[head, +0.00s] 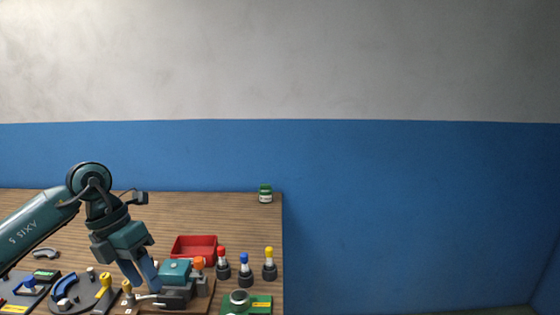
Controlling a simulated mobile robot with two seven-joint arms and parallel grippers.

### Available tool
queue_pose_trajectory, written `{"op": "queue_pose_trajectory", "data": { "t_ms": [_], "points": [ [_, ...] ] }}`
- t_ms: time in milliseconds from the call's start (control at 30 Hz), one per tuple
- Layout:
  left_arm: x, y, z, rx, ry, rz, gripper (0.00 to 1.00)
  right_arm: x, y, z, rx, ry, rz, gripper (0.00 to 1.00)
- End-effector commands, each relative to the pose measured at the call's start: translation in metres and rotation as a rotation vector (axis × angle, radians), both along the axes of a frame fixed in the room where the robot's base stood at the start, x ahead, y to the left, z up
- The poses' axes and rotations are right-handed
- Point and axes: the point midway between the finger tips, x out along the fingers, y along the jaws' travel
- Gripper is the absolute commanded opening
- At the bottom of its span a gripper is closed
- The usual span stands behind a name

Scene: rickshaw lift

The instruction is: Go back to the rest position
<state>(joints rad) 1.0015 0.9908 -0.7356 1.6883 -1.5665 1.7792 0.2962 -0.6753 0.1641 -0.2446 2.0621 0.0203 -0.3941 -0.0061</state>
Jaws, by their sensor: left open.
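My left arm comes in from the left, and its teal left gripper (144,276) points down over the front part of the wooden table (150,210). The gripper is open, and I see nothing held between its fingers. Its fingertips are close beside a teal and grey device (175,272) with an orange knob; I cannot tell whether they touch it. My right gripper is not in view.
A red tray (194,247) stands behind the device. Red-, blue- and yellow-topped items (244,268) stand to its right. A green jar (265,194) is at the table's back right corner. Dark fixtures (80,292) fill the front left. The right side is clear floor.

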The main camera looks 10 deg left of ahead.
Motion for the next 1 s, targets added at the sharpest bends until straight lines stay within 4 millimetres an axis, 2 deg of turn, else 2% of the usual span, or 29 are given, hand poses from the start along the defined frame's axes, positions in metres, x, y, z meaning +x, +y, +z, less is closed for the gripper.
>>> {"op": "queue_pose_trajectory", "data": {
  "t_ms": [33, 100, 167, 200, 300, 400, 467, 533, 633, 667, 767, 800, 900, 1000],
  "points": [
    [-0.004, -0.028, -0.015, -0.097, 0.013, -0.036, 0.45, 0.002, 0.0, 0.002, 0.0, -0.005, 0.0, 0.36],
    [-0.011, -0.071, -0.029, -0.262, 0.023, -0.073, 0.45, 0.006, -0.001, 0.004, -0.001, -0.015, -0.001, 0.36],
    [-0.02, -0.111, -0.038, -0.435, 0.042, -0.085, 0.45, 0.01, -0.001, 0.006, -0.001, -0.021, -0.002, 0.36],
    [-0.028, -0.14, -0.041, -0.57, 0.058, -0.08, 0.45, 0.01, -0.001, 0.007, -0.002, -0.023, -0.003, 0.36],
    [-0.044, -0.199, -0.035, -0.918, 0.112, 0.006, 0.45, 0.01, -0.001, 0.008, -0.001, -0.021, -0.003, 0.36],
    [-0.05, -0.232, -0.023, -1.237, 0.179, 0.191, 0.45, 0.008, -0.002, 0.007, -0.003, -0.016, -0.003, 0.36],
    [-0.048, -0.241, -0.019, -1.406, 0.226, 0.347, 0.45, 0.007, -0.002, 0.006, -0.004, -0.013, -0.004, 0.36],
    [-0.041, -0.24, -0.021, -1.571, 0.287, 0.568, 0.45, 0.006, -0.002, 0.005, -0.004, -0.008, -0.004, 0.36],
    [-0.032, -0.224, -0.044, -1.735, 0.381, 0.948, 0.45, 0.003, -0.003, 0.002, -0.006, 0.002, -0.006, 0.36],
    [-0.031, -0.217, -0.056, -1.764, 0.413, 1.075, 0.45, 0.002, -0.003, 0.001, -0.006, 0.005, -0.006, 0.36],
    [-0.038, -0.192, -0.11, -1.786, 0.526, 1.523, 0.45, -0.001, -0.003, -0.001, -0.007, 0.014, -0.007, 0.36],
    [-0.048, -0.183, -0.135, -1.762, 0.573, 1.705, 0.45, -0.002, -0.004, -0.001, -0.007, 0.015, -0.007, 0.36],
    [-0.081, -0.166, -0.193, -1.646, 0.685, 2.088, 0.45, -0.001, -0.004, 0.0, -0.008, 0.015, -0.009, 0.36],
    [-0.116, -0.159, -0.233, -1.511, 0.771, 2.348, 0.45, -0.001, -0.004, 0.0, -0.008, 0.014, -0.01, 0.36]
  ]
}}
